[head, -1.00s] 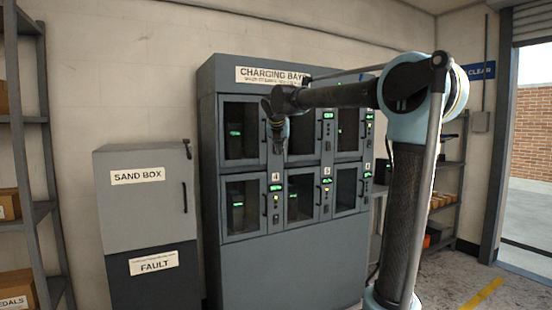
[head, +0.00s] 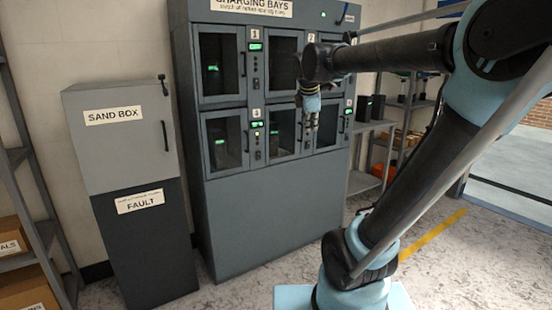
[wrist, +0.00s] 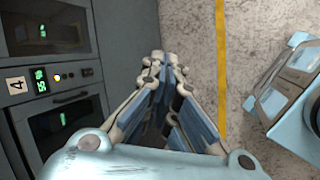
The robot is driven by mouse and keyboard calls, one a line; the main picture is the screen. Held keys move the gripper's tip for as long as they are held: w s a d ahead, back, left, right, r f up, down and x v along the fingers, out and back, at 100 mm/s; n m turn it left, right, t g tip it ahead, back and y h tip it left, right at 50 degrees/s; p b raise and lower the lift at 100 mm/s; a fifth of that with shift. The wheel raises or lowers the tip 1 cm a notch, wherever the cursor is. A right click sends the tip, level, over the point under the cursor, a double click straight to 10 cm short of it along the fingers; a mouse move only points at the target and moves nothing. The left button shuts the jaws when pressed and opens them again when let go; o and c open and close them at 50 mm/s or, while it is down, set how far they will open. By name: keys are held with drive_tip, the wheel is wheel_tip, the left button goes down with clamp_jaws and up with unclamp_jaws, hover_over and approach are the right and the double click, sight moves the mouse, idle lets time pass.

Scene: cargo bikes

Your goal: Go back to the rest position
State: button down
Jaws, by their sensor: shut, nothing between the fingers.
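My gripper (head: 310,108) hangs fingers down in front of the charging bays cabinet (head: 255,225) in the head view. In the wrist view my gripper (wrist: 168,62) has its fingertips together with nothing between them. The cabinet's glass doors look closed, with green displays lit beside them. Part of the cabinet (wrist: 100,130) shows at the left of the wrist view, with the bay labelled 4. I cannot tell the exact gap between my gripper and the doors.
A grey sand box (head: 120,150) with a dark fault-labelled lower part stands left of the cabinet. Shelves (head: 28,235) with cartons are at far left. Another shelf (head: 405,135) is behind my arm. Open floor with a yellow line (head: 430,235) lies at the right.

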drive_tip(key=s+d+f+m+g, duration=0.1)
drive_tip(key=s+d+f+m, duration=0.2)
drive_tip(key=s+f+m, duration=0.6)
drive_tip(key=s+d+f+m+g+y, duration=0.1)
drive_tip(key=s+d+f+m, duration=0.3)
drive_tip(key=s+f+m, duration=0.6)
drive_tip(key=s+f+g, duration=0.1)
drive_tip(key=s+f, duration=0.5)
drive_tip(key=shift+f+m+g, duration=0.3)
drive_tip(key=shift+f, duration=0.1)
drive_tip(key=shift+w+a+f, duration=0.1)
drive_tip(key=shift+w+f, duration=0.1)
drive_tip(key=shift+w, duration=0.25)
